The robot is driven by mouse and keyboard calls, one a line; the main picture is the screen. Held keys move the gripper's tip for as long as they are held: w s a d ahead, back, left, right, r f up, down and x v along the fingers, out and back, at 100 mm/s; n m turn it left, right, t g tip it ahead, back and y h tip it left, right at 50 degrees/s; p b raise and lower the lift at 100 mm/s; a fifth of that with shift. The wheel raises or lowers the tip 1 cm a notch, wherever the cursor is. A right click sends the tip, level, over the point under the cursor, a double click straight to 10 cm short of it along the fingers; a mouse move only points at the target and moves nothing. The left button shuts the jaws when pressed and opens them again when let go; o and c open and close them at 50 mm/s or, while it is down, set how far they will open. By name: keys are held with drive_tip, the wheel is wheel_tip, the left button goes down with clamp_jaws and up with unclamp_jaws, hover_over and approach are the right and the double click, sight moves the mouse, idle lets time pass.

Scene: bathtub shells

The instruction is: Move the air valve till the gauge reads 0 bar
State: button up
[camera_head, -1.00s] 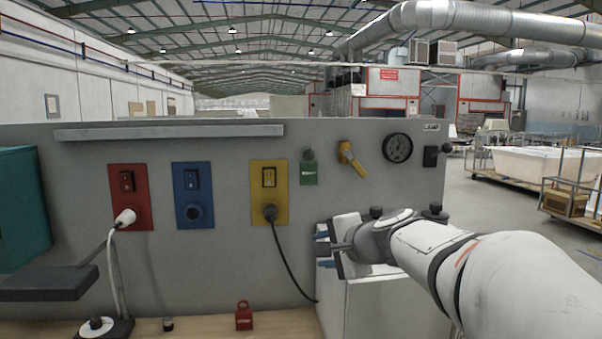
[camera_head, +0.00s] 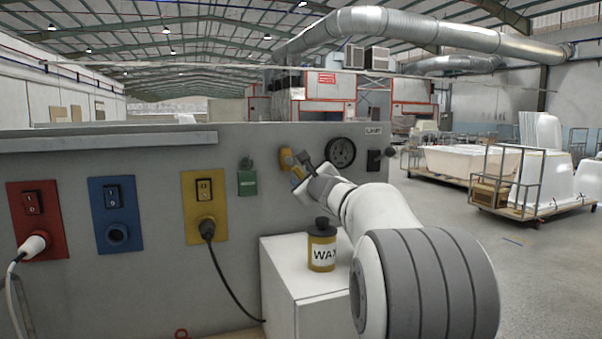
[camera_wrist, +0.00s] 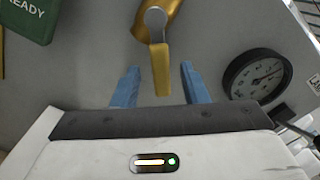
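The yellow air valve (camera_head: 287,158) is on the grey panel, left of the round black gauge (camera_head: 341,153). In the wrist view, the yellow valve handle (camera_wrist: 160,70) hangs down from a grey pivot, and its lower end lies between my gripper's blue fingers. My gripper (camera_wrist: 155,82) is open, with a gap on both sides of the handle. In the head view my gripper (camera_head: 298,172) is in front of the valve and hides part of it. The gauge (camera_wrist: 258,76) also shows at the right of the wrist view; its reading is too small to tell.
A green tag (camera_head: 247,182) hangs left of the valve. A black switch (camera_head: 374,160) is right of the gauge. A wax tin (camera_head: 321,250) stands on a white box (camera_head: 285,272) below my arm. Red, blue and yellow socket plates are at the left.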

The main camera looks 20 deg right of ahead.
drive_tip(key=shift+w+p, duration=0.35)
drive_tip(key=shift+w, duration=1)
drive_tip(key=shift+c, duration=0.2)
clamp_jaws()
